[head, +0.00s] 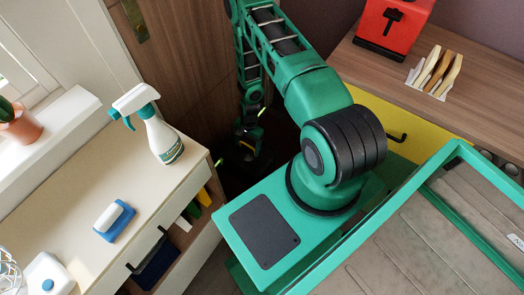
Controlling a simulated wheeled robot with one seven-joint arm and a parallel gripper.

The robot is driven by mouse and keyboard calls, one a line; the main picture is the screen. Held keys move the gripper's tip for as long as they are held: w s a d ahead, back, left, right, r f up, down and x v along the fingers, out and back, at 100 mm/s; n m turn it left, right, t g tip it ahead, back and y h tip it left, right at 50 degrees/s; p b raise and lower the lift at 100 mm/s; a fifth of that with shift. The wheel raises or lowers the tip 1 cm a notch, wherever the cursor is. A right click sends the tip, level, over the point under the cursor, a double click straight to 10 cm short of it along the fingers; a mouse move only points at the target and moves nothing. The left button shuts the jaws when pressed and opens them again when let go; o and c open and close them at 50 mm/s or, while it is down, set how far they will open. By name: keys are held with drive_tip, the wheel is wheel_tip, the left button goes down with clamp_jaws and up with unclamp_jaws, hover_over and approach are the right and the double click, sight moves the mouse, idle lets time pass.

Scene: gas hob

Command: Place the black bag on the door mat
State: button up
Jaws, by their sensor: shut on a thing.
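My gripper (243,148) hangs low at the end of my green arm, in the dark gap between the cream counter and my base. It is small and partly lost in shadow. It is shut on the black bag, whose dark shape (240,176) barely stands out from the dark surroundings below the fingers. I cannot make out the bag's outline or whether it touches the floor. No door mat can be made out in this view.
A cream counter (150,190) at left holds a spray bottle (160,130) and a blue-and-white sponge (113,220). A brown wooden door or panel (190,60) stands behind the gripper. A wooden-topped yellow cabinet (400,115) at right carries a red box (393,25).

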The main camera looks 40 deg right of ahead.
sight(263, 142)
drive_tip(key=d+f, duration=0.1)
drive_tip(key=d, duration=0.2)
drive_tip(key=d+f, duration=0.2)
drive_tip(key=d, duration=0.1)
drive_tip(key=d+f, duration=0.2)
drive_tip(key=d, duration=0.1)
drive_tip(key=shift+f, duration=2.2)
drive_tip(key=o, duration=2.1)
drive_tip(key=shift+f, duration=0.1)
drive_tip(key=shift+c, duration=0.2)
